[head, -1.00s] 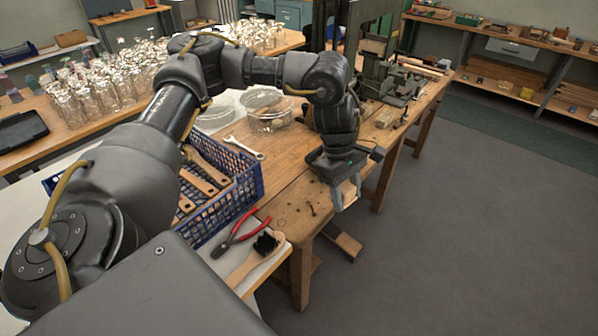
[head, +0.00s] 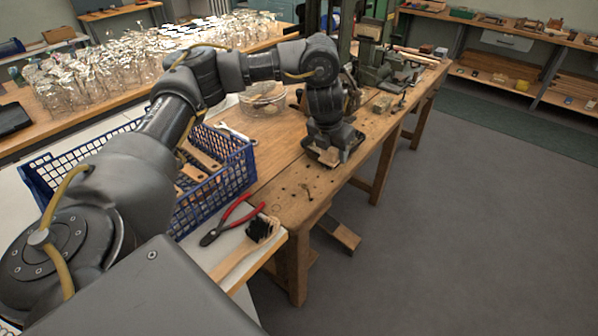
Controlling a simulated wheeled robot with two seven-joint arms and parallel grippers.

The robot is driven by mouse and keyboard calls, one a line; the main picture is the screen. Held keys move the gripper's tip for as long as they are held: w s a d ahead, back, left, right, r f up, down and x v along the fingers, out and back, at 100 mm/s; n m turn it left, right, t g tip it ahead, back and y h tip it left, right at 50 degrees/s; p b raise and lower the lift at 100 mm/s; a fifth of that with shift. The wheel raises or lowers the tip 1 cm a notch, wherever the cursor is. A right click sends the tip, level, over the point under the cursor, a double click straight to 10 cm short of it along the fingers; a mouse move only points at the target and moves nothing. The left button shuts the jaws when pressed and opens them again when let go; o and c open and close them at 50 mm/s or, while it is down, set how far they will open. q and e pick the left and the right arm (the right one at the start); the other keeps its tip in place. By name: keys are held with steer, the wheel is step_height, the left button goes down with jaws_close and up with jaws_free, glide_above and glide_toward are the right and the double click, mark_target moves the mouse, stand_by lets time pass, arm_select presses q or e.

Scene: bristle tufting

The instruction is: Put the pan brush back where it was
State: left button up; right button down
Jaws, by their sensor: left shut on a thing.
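A wooden brush (head: 236,259) with black bristles lies on the white table corner at the front, beside red-handled pliers (head: 232,218). From this view I cannot tell whether it is the pan brush. My left gripper (head: 329,158) is low over the wooden bench near its right edge. It is shut on a small pale wood-coloured thing, mostly hidden by the gripper itself, so I cannot tell what it is or whether it touches the bench. My right gripper is not in view.
A blue basket (head: 213,197) of wooden-handled items stands left of the bench (head: 285,183). A wrench (head: 235,133) and a clear round dish (head: 263,98) lie behind it. A green machine and vise-like tool (head: 385,70) stand at the bench's far end.

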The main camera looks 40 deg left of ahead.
arm_select(q)
steer(key=a+f, duration=0.2)
steer(key=a, duration=0.2)
steer(key=a+f, duration=0.3)
steer(key=w+a+f, duration=0.1)
steer(key=a+f, duration=0.2)
steer(key=a, duration=0.1)
steer(key=shift+w+a, duration=0.1)
steer(key=shift+a, duration=0.2)
steer(key=shift+a+f, duration=0.25)
steer(key=shift+f, duration=0.1)
